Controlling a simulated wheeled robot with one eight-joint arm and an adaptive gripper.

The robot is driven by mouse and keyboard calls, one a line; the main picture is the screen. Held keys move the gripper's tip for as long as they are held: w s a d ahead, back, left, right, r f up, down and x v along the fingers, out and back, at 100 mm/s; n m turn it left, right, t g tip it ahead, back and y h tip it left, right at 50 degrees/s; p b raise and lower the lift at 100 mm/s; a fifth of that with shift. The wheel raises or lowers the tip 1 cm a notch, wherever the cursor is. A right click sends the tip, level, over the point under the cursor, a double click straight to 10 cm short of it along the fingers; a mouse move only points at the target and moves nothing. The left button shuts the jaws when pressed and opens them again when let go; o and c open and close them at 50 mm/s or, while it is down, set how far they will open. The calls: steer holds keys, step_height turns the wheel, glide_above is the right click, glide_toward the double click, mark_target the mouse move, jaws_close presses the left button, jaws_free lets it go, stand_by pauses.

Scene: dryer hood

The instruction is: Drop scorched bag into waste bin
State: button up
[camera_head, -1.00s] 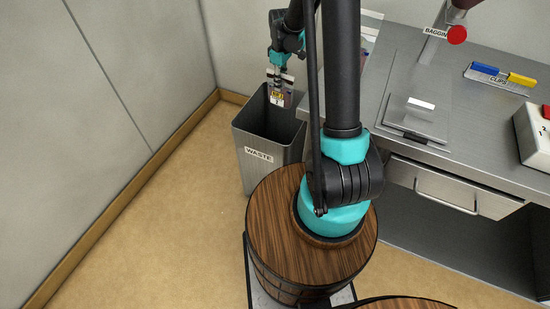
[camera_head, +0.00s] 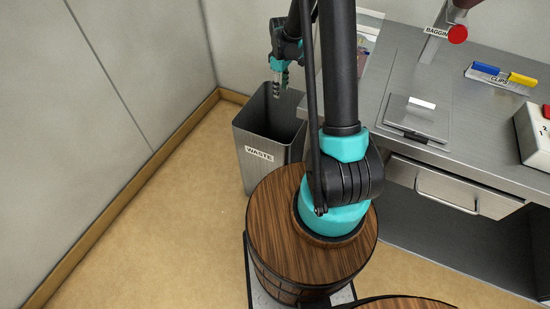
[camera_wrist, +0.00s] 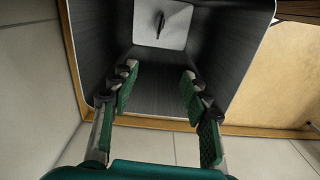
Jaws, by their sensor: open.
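The grey waste bin (camera_head: 256,160), labelled WASTE, stands upright on the floor left of the bench. My gripper (camera_head: 280,88) is over its open top, fingers pointing down, open and empty. In the wrist view my gripper's (camera_wrist: 158,92) two green-padded fingers are spread with nothing between them, and the dark bin wall (camera_wrist: 95,50) surrounds them. A pale square with a dark mark, seemingly the scorched bag (camera_wrist: 160,38), lies inside the bin beyond the fingertips, apart from them. The bag does not show in the head view, where the bin's inside is hidden.
The steel bench (camera_head: 470,130) is to the right, with a flat plate (camera_head: 417,118), a clips rack (camera_head: 500,76) and a white box (camera_head: 538,135). A wall is at the left. The floor (camera_head: 150,230) left of the bin is clear.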

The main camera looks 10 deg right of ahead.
step_height(320, 180, up, 12)
stand_by(0.6)
stand_by(0.5)
